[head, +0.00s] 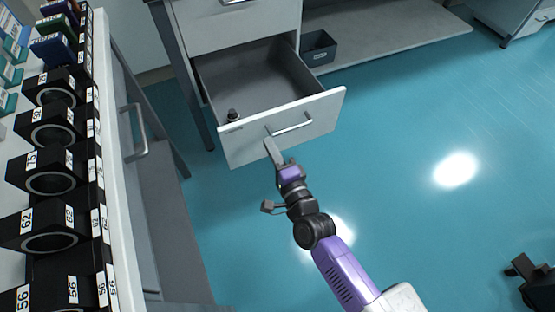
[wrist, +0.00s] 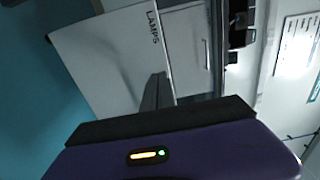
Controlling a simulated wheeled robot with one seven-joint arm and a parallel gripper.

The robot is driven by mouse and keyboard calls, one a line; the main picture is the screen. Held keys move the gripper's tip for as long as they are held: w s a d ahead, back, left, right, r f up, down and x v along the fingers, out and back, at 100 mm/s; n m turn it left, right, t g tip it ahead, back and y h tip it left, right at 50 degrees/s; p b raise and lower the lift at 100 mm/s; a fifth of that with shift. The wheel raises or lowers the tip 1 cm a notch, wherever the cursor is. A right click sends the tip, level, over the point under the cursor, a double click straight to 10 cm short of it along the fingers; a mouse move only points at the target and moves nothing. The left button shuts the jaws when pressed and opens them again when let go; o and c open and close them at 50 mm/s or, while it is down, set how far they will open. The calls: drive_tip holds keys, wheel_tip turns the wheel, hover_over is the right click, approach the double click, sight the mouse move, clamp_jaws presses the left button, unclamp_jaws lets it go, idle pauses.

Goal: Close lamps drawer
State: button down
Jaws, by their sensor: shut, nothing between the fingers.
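The lamps drawer (head: 237,148) is pulled out from the cabinet, with its inside showing and a small dark object (head: 233,115) in its front left corner. Its pale front panel has a bar handle (head: 290,125). In the wrist view the panel (wrist: 115,60) shows the word LAMPS. My gripper (head: 269,147) is shut and empty, with its fingertips in front of the left half of the panel. The fingers also show in the wrist view (wrist: 157,88), close to the panel. I cannot tell whether they touch it.
Another drawer front (head: 240,25) sits above, closed. A dark bin (head: 318,48) stands on the grey shelf (head: 390,40) to the right. At left a bench holds several black numbered blocks (head: 45,173). The teal floor (head: 420,120) is open to the right.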

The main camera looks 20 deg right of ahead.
sight(258, 123)
drive_tip(key=shift+w, duration=3.1)
